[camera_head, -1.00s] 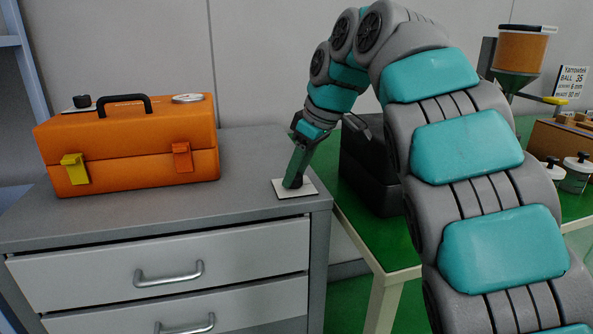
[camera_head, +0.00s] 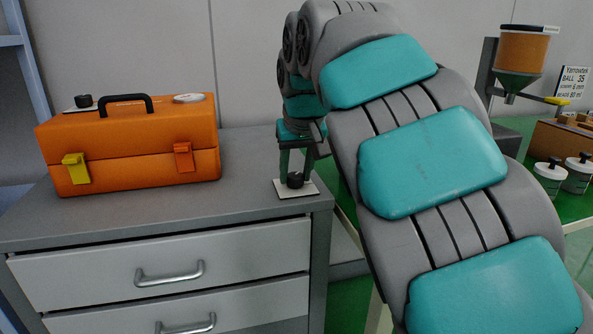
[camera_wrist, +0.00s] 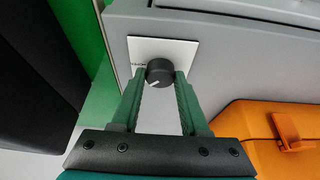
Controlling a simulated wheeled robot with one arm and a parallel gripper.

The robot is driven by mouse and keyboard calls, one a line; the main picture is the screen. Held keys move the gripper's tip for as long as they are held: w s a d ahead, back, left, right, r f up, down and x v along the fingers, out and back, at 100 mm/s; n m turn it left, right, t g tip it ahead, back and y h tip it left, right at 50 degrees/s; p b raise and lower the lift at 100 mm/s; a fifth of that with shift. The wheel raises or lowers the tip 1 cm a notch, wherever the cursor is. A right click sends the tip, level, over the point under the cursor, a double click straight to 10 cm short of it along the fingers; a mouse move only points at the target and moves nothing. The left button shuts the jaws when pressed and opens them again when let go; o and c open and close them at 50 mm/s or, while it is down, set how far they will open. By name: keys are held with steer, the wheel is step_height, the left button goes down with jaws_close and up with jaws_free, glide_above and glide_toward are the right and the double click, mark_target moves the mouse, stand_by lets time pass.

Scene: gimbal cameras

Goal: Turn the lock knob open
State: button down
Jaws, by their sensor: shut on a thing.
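The lock knob is a small black round knob (camera_head: 295,180) on a white square plate (camera_head: 283,192) at the right front of the grey cabinet top. In the wrist view the knob (camera_wrist: 160,73) carries a white pointer line aimed toward the lower left, and the plate (camera_wrist: 178,50) has small lettering left of the knob, too small to read. My gripper (camera_head: 296,174) points down over the plate. Its green fingers (camera_wrist: 160,80) stand on either side of the knob and are shut on it.
An orange toolbox (camera_head: 130,150) with a black handle and latches stands on the cabinet top (camera_head: 215,215) to the left. Drawers with metal handles (camera_head: 170,273) are below. A green table with a funnel stand (camera_head: 520,60) and white-lidded jars (camera_head: 551,178) is at the right.

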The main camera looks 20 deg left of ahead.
steer(key=m, duration=0.2)
steer(key=m+h, duration=0.1)
steer(key=m, duration=0.1)
steer(key=shift+a+m+t+h, duration=0.15)
steer(key=shift+m+t+h, duration=0.15)
steer(key=shift+a+m+h, duration=0.1)
steer(key=shift+m+h, duration=0.7)
steer(key=shift+m, duration=1.3)
steer(key=shift+c, duration=2.1)
jaws_free()
steer(key=shift+r, duration=0.1)
